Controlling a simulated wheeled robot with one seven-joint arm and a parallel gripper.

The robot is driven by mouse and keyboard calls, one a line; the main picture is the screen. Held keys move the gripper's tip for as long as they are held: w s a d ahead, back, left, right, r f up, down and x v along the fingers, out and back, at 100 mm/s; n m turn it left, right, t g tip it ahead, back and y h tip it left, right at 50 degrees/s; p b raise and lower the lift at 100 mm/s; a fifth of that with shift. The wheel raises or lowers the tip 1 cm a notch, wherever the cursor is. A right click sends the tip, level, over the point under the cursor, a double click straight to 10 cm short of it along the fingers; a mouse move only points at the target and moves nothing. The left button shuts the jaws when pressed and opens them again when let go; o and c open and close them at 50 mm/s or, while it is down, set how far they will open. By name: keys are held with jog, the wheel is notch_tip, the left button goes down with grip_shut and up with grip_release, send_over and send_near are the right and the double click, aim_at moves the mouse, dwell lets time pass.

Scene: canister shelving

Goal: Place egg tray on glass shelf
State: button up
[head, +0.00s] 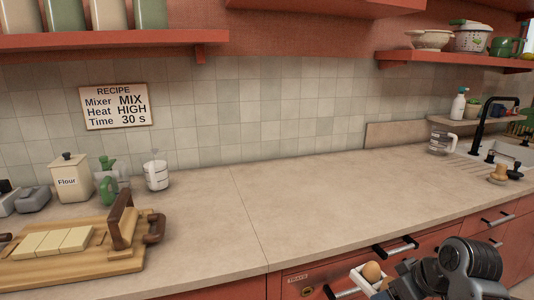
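A small white egg tray (356,283) with a brown egg (372,271) in it shows at the bottom, low in front of the counter's front edge. My gripper (384,286) is at the tray's right side and appears shut on it, though the fingertips are small and partly hidden. The tray looks roughly level. I cannot make out a shelf that is clearly glass. A red shelf (120,42) with several canisters is at upper left, and another red shelf (455,62) with bowls and pots is at upper right.
The middle of the countertop (270,205) is clear. A wooden board (70,262) with pale slices, a flour canister (70,178) and a white measuring cup (156,172) stand at left. A glass jug (440,143) and black faucet (486,120) are at right.

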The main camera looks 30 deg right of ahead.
jog(key=w+a+f, duration=0.2)
jog(key=a+f, duration=0.2)
jog(key=a, duration=0.4)
jog(key=w+a+f+n, duration=0.1)
jog(key=w+a+f, duration=0.2)
jog(key=a, duration=0.6)
jog(key=w+a+f, duration=0.3)
jog(key=a+f, duration=0.3)
jog(key=a, duration=0.2)
jog(key=shift+w+a+f+y, duration=0.2)
jog(key=shift+a+f+y, duration=0.05)
jog(key=shift+a+y, duration=0.15)
jog(key=shift+f, duration=0.1)
